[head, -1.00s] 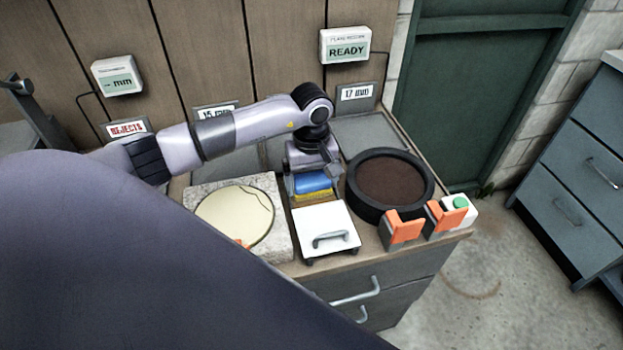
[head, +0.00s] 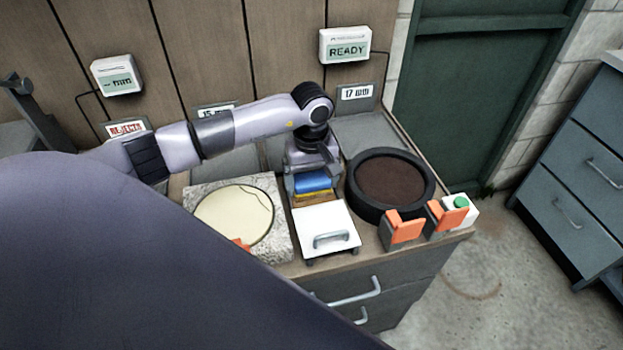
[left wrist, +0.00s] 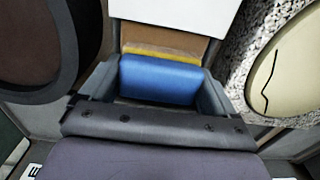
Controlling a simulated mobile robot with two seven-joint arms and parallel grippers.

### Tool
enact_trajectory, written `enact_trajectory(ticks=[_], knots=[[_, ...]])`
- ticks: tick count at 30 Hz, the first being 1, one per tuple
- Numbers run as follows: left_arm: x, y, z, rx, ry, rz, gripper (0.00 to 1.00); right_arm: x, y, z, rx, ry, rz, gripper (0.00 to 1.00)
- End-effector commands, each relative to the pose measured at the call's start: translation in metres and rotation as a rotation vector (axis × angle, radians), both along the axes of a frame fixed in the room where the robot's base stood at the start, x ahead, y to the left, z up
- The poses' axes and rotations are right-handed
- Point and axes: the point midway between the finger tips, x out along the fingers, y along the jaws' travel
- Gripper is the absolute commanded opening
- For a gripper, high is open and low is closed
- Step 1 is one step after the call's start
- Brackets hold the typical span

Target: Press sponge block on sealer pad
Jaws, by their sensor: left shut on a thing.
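The sponge block, blue (head: 313,182) on top with a thin yellow layer below, is between the fingers of my left gripper (head: 312,189), which is shut on it and points down. In the left wrist view the blue block (left wrist: 160,82) fills the gap between both fingers. The brown sealer pad (head: 314,199) shows as a strip between the sponge and a white lid; it also shows in the left wrist view (left wrist: 178,44). The sponge's yellow edge appears to meet the pad; its underside is hidden. My right gripper is not in view.
The white handled lid (head: 325,231) lies just in front. A cracked cream disc (head: 233,214) on a speckled stone slab is left; a round black-rimmed brown dish (head: 389,182) is right. Orange-topped holders (head: 404,228) and a green button (head: 460,202) stand at the front right.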

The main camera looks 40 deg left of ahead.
Motion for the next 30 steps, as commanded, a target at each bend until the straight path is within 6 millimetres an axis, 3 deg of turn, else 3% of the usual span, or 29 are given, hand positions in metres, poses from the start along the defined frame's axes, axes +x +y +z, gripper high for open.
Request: enact_trajectory(ticks=[11, 30], knots=[[-0.001, -0.001, 0.000, 0.000, 0.004, -0.001, 0.65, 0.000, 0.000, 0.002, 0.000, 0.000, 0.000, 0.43], [0.000, 0.000, 0.052, 0.000, 0.000, 0.000, 0.65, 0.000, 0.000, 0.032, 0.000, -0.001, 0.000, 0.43]])
